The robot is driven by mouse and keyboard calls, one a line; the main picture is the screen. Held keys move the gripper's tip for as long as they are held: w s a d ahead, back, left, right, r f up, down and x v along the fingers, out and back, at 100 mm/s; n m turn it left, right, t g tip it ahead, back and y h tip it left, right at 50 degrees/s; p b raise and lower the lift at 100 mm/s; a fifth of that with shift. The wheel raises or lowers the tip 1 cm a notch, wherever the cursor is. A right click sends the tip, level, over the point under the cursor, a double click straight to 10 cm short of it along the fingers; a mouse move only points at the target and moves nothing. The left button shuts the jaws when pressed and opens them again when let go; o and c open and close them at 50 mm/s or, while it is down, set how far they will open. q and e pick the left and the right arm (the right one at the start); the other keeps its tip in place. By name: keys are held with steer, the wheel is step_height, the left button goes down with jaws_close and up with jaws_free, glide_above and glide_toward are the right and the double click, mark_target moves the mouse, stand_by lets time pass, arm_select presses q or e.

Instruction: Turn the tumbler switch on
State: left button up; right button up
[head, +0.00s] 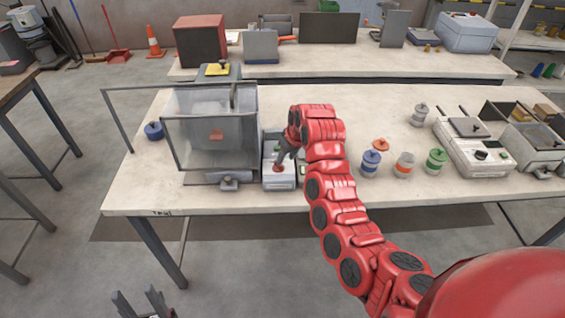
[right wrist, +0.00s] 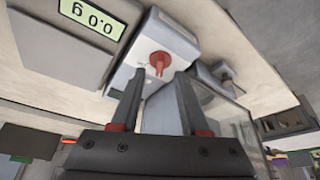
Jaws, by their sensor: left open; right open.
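A red switch knob (head: 278,170) sits on a small white box (head: 280,183) near the front edge of the table, just right of a machine with a clear guard (head: 210,143). My right gripper (head: 286,155) is at the knob from above. In the right wrist view the knob (right wrist: 160,62) lies between and just beyond the open fingertips of that gripper (right wrist: 158,76), on the white box (right wrist: 172,43). Whether a finger touches it I cannot tell. My left gripper (head: 137,297) is open and empty, low in front of the table at the bottom left.
Right of my right arm stand jars with blue (head: 371,160), orange (head: 405,164) and green (head: 436,161) bands. A scale-like device (head: 470,145) is farther right. The table's left front is clear.

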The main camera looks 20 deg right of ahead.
mark_target(282, 166)
steer(key=shift+p+x, duration=0.75)
steer(key=shift+x, duration=2.25)
steer(key=shift+w, duration=0.1)
jaws_close()
